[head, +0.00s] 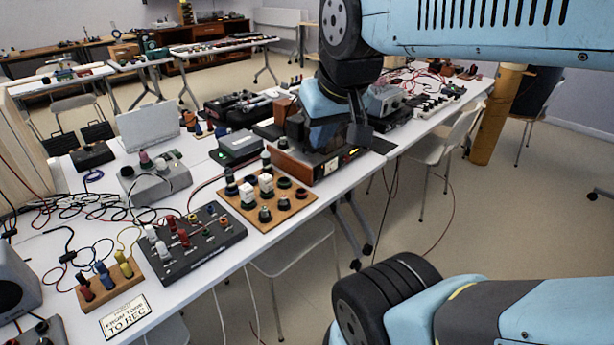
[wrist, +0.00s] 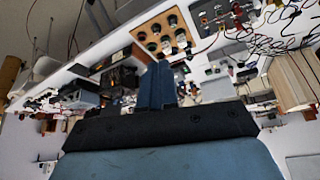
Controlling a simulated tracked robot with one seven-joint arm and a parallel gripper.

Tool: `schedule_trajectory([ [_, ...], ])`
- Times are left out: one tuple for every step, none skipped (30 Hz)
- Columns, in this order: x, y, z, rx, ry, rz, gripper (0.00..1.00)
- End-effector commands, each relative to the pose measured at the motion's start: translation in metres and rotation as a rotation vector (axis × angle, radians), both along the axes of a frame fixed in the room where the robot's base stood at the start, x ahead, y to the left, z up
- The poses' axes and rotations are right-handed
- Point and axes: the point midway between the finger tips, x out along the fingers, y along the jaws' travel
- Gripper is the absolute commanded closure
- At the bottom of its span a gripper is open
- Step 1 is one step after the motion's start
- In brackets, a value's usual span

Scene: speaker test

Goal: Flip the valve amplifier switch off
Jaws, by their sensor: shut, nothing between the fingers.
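The valve amplifier (head: 292,167) stands near the front edge of the white table, right of the wooden knob board. It has a wooden side, a dark body and a front with a pale lit meter and a small red light. My gripper (head: 358,138) is shut and empty, at the amplifier's right end by the red light. I cannot tell whether it touches the amplifier. In the wrist view my gripper's blue fingers (wrist: 157,82) are together, with the amplifier partly hidden behind them. The switch cannot be made out in either view.
A wooden board with several knobs (head: 290,210) and a dark mixer panel (head: 192,241) lie left of the amplifier. A grey-green box (head: 240,148) stands behind them. Cables spread over the table's left part.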

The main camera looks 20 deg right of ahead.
Motion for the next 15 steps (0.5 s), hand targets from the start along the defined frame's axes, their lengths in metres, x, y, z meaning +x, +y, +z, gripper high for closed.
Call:
schedule_trajectory([
  [0.0, 0.0, 0.0, 0.0, 0.0, 0.0, 1.0],
  [0.0, 0.0, 0.0, 0.0, 0.0, 0.0, 1.0],
  [0.0, 0.0, 0.0, 0.0, 0.0, 0.0, 1.0],
  [0.0, 0.0, 0.0, 0.0, 0.0, 0.0, 1.0],
  [0.0, 0.0, 0.0, 0.0, 0.0, 0.0, 1.0],
  [0.0, 0.0, 0.0, 0.003, 0.003, -0.003, 1.0],
  [0.001, 0.0, -0.001, 0.008, 0.007, -0.008, 1.0],
  [0.002, 0.0, -0.002, 0.015, 0.013, -0.016, 1.0],
  [0.003, 0.001, -0.004, 0.03, 0.026, -0.03, 1.0],
  [0.005, 0.001, -0.006, 0.044, 0.039, -0.046, 1.0],
  [0.006, 0.002, -0.009, 0.063, 0.056, -0.066, 1.0],
  [0.009, 0.007, -0.014, 0.094, 0.083, -0.099, 1.0],
  [0.012, 0.009, -0.018, 0.121, 0.106, -0.129, 1.0],
  [0.014, 0.01, -0.022, 0.15, 0.131, -0.16, 1.0],
  [0.018, 0.011, -0.028, 0.194, 0.167, -0.209, 1.0],
])
